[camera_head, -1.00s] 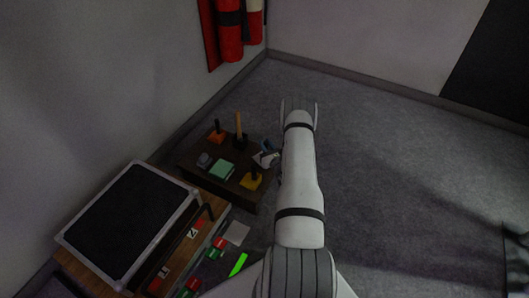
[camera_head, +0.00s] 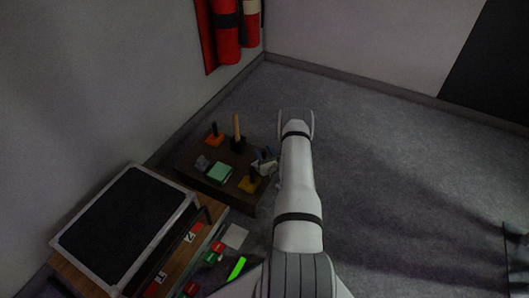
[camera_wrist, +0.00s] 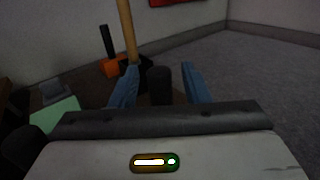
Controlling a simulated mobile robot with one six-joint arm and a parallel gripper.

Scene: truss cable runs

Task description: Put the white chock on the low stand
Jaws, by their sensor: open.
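My gripper (camera_wrist: 159,68) is open, its two blue fingers apart in the wrist view, with a dark upright post (camera_wrist: 160,84) between them in the picture. I cannot tell whether that post is within reach. In the head view my gripper (camera_head: 264,157) is partly hidden by my arm, at the right side of a low dark stand (camera_head: 190,175). No clearly white chock shows. A small grey block (camera_head: 202,162) lies on that stand, also at the left of the wrist view (camera_wrist: 54,92); I cannot tell if it is the chock.
The dark stand also bears a green block (camera_head: 219,173), an orange piece (camera_head: 214,139), a wooden pole (camera_head: 237,125) and a yellow piece (camera_head: 249,185). A wooden bench with a black-topped case (camera_head: 125,220) stands lower left.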

